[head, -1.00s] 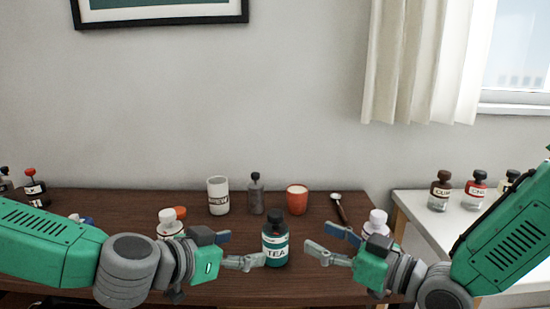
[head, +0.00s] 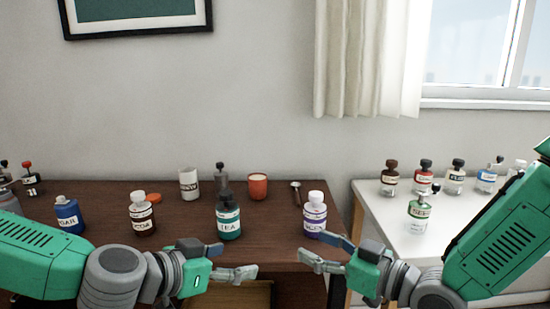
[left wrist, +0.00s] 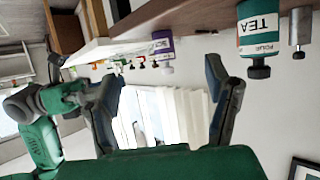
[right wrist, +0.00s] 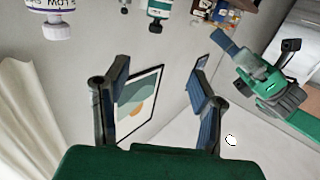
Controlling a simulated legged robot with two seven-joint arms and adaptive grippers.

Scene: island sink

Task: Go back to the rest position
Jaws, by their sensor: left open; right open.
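My left gripper (head: 240,258) is open and empty, in front of the brown table's near edge. My right gripper (head: 322,250) is open and empty, near the table's front right corner. The green TEA bottle (head: 228,218) stands upright on the table, behind and above my left gripper in the head view. It also shows in the left wrist view (left wrist: 262,30), clear of the fingers. Neither gripper appears to touch a bottle.
The brown table (head: 180,240) also holds a brown bottle (head: 142,215), a blue bottle (head: 69,216), a white mug (head: 189,183), an orange cup (head: 258,186) and a spoon (head: 296,192). A white counter (head: 385,222) with several bottles stands right.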

